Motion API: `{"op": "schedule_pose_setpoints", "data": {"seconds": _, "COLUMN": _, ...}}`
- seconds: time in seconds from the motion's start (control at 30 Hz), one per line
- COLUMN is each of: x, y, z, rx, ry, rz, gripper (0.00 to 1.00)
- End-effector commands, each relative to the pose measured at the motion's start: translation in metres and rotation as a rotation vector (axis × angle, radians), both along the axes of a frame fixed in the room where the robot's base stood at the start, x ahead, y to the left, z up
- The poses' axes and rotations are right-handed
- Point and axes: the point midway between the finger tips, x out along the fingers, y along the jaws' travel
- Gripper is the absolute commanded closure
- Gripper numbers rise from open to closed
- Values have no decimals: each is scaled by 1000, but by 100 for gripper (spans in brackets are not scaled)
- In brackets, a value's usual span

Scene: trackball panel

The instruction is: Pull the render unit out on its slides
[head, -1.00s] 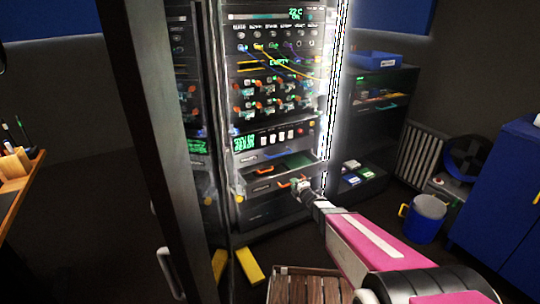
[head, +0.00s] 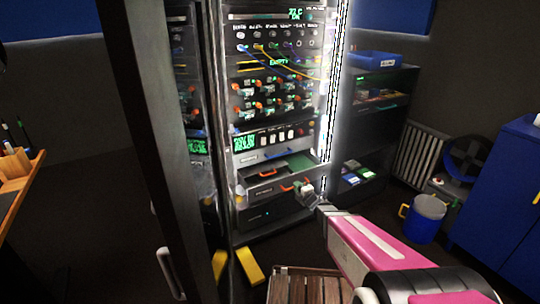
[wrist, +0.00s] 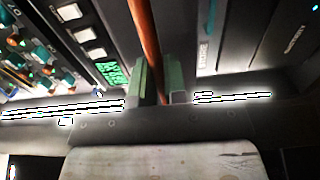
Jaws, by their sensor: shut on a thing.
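The rack cabinet (head: 226,120) stands in the middle of the head view, with several units stacked in it. A dark low unit (head: 262,191) with an orange-red handle (head: 287,187) is in its lower part; I take it for the render unit, but its label is too small to read here. My gripper (head: 306,190) is at the right end of this handle. In the wrist view, the orange bar of the handle (wrist: 144,35) runs between my gripper's green pads (wrist: 150,82), which are shut on it. Part of the unit's front is hidden behind my gripper.
An open cabinet door (head: 150,130) stands at left. A wooden crate (head: 300,271), a yellow block (head: 249,265) and a blue mug (head: 424,218) are on the floor. Dark shelves (head: 378,130) stand at right.

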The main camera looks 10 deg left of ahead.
Motion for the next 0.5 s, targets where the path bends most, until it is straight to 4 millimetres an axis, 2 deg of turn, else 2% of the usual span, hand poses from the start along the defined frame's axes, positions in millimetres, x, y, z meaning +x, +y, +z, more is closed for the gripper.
{"op": "schedule_pose_setpoints", "data": {"seconds": 0.5, "x": -23, "y": -16, "z": -1, "rx": -2, "ry": 3, "rz": -3, "gripper": 100}}
